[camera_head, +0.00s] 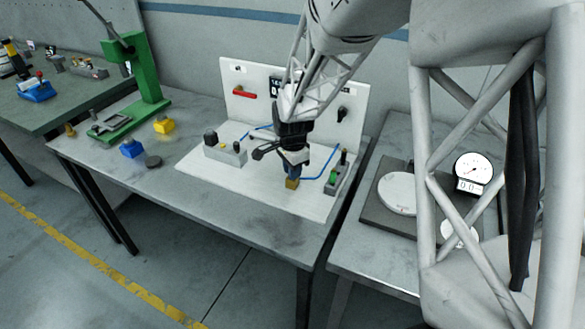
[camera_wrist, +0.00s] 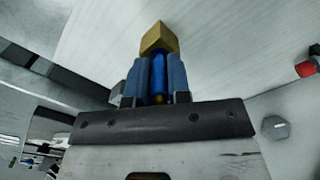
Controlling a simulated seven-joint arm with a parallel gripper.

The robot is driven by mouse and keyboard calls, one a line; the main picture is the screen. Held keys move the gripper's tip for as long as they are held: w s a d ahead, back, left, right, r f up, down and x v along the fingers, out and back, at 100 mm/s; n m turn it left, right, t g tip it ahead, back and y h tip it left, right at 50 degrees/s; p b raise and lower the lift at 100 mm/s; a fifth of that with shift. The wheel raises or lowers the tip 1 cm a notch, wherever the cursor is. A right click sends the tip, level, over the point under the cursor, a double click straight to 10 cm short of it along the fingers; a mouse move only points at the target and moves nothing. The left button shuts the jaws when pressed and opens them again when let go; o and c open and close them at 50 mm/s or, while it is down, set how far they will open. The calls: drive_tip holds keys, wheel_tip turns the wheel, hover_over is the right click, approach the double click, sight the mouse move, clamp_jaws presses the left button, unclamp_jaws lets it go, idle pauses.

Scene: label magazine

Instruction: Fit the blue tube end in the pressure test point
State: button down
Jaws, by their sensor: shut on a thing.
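A white panel board (camera_head: 222,182) lies on the bench, with an upright back plate behind it. My gripper (camera_head: 292,171) is over its front right part, pointing down. In the wrist view its two blue-grey fingers (camera_wrist: 159,62) are shut on a blue cylindrical piece, the blue tube end (camera_wrist: 158,78). A brass-coloured block (camera_wrist: 158,38) is just beyond the fingertips; it also shows below the gripper in the head view (camera_head: 292,184). I cannot tell whether the tube end touches or sits in it. The pressure test point cannot be told apart for certain. A thin blue tube (camera_head: 326,170) runs right of the gripper.
A grey block with knobs (camera_head: 226,152) stands on the board's left; a grey-green valve block (camera_head: 338,176) stands on its right. A green stand (camera_head: 148,75), a yellow block (camera_head: 164,125) and a blue block (camera_head: 132,148) are further left. The board's front left is clear.

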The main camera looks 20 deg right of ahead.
drive_tip(key=shift+f, duration=0.1)
drive_tip(key=c, duration=1)
unclamp_jaws()
drive_tip(key=shift+r, duration=3.9)
